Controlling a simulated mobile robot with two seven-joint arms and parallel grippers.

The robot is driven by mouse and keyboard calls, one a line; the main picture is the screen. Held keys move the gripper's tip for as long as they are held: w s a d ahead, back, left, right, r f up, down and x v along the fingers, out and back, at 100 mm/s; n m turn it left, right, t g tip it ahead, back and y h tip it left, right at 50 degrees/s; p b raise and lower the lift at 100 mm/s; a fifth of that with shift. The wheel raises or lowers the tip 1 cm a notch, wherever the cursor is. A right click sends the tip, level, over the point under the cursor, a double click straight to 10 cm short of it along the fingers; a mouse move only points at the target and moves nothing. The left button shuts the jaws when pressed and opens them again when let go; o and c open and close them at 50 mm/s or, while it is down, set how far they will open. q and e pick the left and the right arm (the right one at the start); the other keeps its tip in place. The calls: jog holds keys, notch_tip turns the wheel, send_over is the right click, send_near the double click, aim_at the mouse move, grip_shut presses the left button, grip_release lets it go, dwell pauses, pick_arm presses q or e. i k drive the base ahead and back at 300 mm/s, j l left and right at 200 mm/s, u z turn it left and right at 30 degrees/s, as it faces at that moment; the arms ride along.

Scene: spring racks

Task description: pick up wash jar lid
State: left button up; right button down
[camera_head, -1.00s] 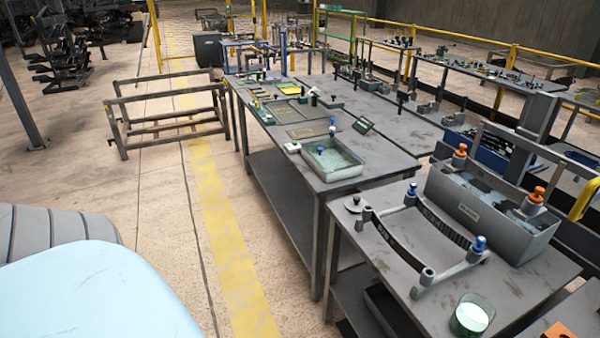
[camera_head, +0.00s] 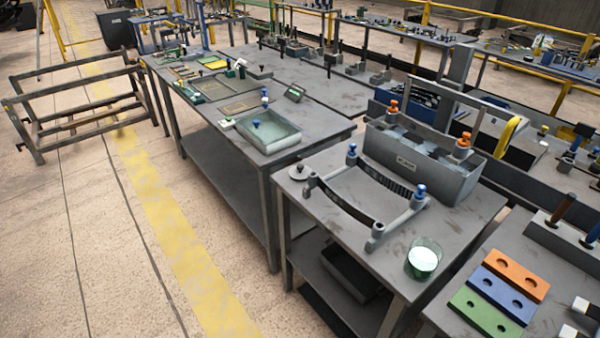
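A small round grey lid with a knob (camera_head: 299,173), which looks like the wash jar lid, lies on the left corner of the near grey table (camera_head: 330,239). A green-tinted glass jar (camera_head: 424,260) with white contents stands open near the front right edge of the same table. Between them sits a grey frame (camera_head: 343,207) with two blue knobs and dark curved strips. Neither of my grippers is in view.
A grey bin (camera_head: 400,172) with orange knobs stands at the table's back. A longer table (camera_head: 215,110) with a clear tray (camera_head: 268,142) is beyond. Orange, blue and green blocks (camera_head: 499,292) lie on a table at right.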

aim_at(300, 171)
jog(key=i+j+z, duration=0.1)
jog(key=z, duration=0.3)
jog(key=i+j+z, duration=0.1)
jog(key=z, duration=0.25)
jog(key=j+z, duration=0.2)
jog(key=z, duration=0.2)
jog(key=i+j+z, duration=0.2)
jog(key=j, duration=0.3)
jog(key=j+z, duration=0.2)
jog(key=j, duration=0.35)
